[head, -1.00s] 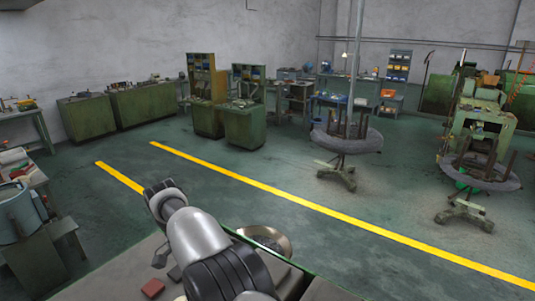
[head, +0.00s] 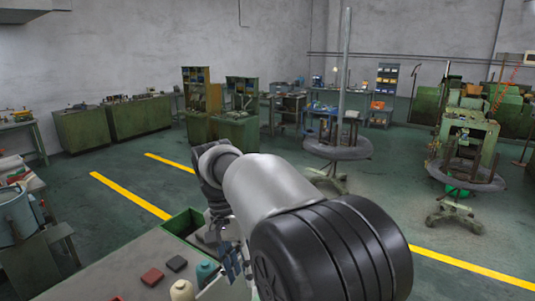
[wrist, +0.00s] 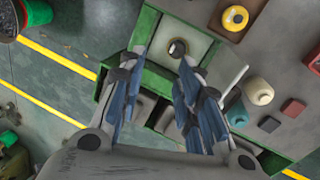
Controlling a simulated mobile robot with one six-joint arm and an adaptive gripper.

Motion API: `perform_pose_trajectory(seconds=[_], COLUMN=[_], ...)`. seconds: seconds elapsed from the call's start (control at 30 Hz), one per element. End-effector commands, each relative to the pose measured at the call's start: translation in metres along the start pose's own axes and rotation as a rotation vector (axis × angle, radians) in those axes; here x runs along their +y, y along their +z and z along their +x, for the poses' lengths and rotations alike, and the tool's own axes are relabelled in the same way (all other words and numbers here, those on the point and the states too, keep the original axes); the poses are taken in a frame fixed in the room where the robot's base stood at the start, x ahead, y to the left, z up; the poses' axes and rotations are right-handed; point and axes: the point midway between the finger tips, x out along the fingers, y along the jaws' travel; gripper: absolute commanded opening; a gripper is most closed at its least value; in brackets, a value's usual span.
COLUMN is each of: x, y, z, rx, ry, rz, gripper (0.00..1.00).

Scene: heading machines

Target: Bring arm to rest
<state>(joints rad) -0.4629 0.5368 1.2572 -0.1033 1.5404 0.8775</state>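My arm reaches across the middle of the head view, its large dark joint close to the camera. My gripper (wrist: 165,58) shows in the wrist view with its two blue-padded fingers spread apart and nothing between them. It points down over a green-rimmed box (wrist: 154,78), whose height below the fingertips I cannot judge. A small round metal piece (wrist: 177,47) lies beyond the fingertips. In the head view the gripper (head: 229,262) is partly hidden by my arm, beside the green box (head: 183,222).
A grey worktop (head: 120,270) carries a red block (head: 152,277), a dark block (head: 177,263), a cream bottle (head: 182,290) and a teal bottle (head: 207,272). A yellow ring (wrist: 235,18) shows in the wrist view. Round stands (head: 337,150) and machines stand across the open floor.

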Motion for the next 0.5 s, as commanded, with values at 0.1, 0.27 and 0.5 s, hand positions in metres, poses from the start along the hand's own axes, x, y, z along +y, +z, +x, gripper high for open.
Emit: perform_pose_trajectory(seconds=[0.1,0.27,0.5], x=[0.050,0.109,0.184], y=[0.004,0.022,0.067], z=[0.004,0.017,0.066], rx=[0.039,0.107,0.249], ry=[-0.077,-0.161,-0.251], rz=[-0.049,-0.122,-0.222], gripper=[0.31,0.31,0.31])
